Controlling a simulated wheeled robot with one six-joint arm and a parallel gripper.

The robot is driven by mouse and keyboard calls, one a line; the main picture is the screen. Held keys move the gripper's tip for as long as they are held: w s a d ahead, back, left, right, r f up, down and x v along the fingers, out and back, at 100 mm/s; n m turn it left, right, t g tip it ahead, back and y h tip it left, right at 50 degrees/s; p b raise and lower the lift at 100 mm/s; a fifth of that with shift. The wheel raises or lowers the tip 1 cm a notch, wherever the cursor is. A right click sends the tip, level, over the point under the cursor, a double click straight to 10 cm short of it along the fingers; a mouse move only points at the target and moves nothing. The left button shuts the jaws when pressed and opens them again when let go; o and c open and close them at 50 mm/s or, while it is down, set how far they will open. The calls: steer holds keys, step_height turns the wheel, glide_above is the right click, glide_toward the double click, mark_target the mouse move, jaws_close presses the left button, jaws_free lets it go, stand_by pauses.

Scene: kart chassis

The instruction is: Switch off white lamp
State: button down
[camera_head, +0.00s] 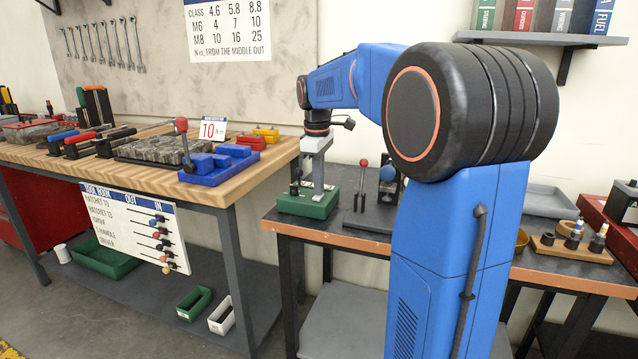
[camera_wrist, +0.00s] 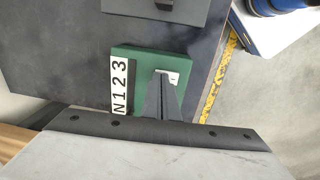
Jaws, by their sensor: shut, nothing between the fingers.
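No white lamp can be made out in either view. A green block (camera_head: 300,207) sits on the right-hand bench, and from above it fills the middle of the wrist view (camera_wrist: 122,54). It bears a white strip reading "N123" (camera_wrist: 119,85) and a small white plate (camera_wrist: 175,76) with a dark mark. My gripper (camera_head: 319,192) points down over the block. In the wrist view its dark fingers (camera_wrist: 162,76) are shut and empty, with the tips at the small white plate and partly hiding it. I cannot tell if they touch it.
A lever with a red knob (camera_head: 363,163) on a dark base stands just right of the green block. A wooden workbench (camera_head: 240,191) with clamps and blue blocks is at left. A grey tray (camera_head: 548,201) lies farther right on the bench.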

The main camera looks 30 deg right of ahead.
steer(key=shift+w+d+f, duration=0.2)
steer(key=shift+d+f, duration=0.1)
steer(key=shift+f, duration=0.15)
steer(key=shift+f+g, duration=0.15)
steer(key=shift+g, duration=0.15)
steer(key=shift+s+a, duration=0.45)
steer(key=shift+a, duration=0.05)
steer(key=shift+a+y, duration=0.1)
steer(key=shift+y, duration=0.2)
steer(key=shift+a, duration=0.1)
step_height(320, 180, up, 15)
steer(key=shift+w+d, duration=0.25)
steer(key=shift+d, duration=0.15)
